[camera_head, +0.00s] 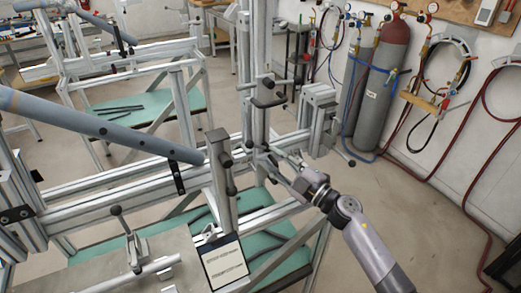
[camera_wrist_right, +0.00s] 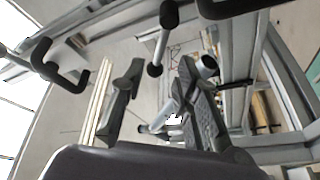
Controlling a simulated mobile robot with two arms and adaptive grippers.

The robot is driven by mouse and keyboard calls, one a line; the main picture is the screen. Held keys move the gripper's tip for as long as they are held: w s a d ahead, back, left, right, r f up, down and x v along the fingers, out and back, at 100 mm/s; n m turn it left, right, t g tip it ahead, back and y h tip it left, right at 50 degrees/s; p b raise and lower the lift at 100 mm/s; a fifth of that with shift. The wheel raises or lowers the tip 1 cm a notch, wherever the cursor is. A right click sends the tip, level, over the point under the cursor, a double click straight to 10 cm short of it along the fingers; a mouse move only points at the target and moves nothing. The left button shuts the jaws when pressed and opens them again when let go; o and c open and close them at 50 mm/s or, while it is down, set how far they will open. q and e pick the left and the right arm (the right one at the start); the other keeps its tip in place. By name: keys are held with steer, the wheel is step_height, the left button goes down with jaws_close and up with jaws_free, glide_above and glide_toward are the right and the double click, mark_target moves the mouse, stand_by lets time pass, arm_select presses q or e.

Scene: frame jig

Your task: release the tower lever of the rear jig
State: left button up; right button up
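The rear jig is a silver profile frame with a tall upright tower (camera_head: 253,60). My right gripper (camera_head: 280,166) reaches in from the lower right, close to the tower's lower part, beside small levers and clamps. In the right wrist view its two dark fingers (camera_wrist_right: 160,85) stand apart. A lever with a black knob (camera_wrist_right: 155,70) shows between and beyond the fingertips; I cannot tell whether they touch it. A black handle (camera_wrist_right: 62,68) shows at the left of that view. Which of these is the tower lever is unclear. My left gripper is not in view.
A blue-grey tube (camera_head: 100,130) crosses the left side of the jig. A label plate (camera_head: 224,262) stands at the front. Gas cylinders (camera_head: 384,75) and hoses stand along the right wall. The floor (camera_head: 430,215) right of my right arm is mostly clear.

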steer(key=v, duration=0.5)
steer(key=shift+s, duration=0.15)
steer(key=shift+a+f, duration=0.1)
steer(key=shift+f, duration=0.1)
steer(key=shift+c, duration=0.9)
steer(key=a+f+n+h+b, duration=0.1)
steer(key=f+n, duration=0.1)
steer(key=a+f+n+t+h+b, duration=0.1)
steer(key=a+f+n, duration=0.1)
steer(key=a+f+n+t+h+b, duration=0.1)
steer(key=a+f+h+b, duration=0.1)
steer(key=shift+s+a+n, duration=0.2)
steer(key=shift+s+n, duration=0.1)
steer(key=shift+n, duration=0.1)
jaws_close()
steer(key=s+a+n+t+h+b, duration=0.2)
steer(key=n, duration=0.1)
steer(key=shift+s+a+f+n+h, duration=0.15)
steer(key=shift+s+f+n+h, duration=0.15)
steer(key=shift+f, duration=0.1)
steer(key=w+a+r+n+t+h+p, duration=0.1)
steer(key=w+r+n+t+h+p, duration=0.1)
steer(key=w+r+p, duration=0.2)
steer(key=shift+w+r+h, duration=0.3)
steer(key=shift+w+r, duration=1.05)
steer(key=shift+w, duration=0.95)
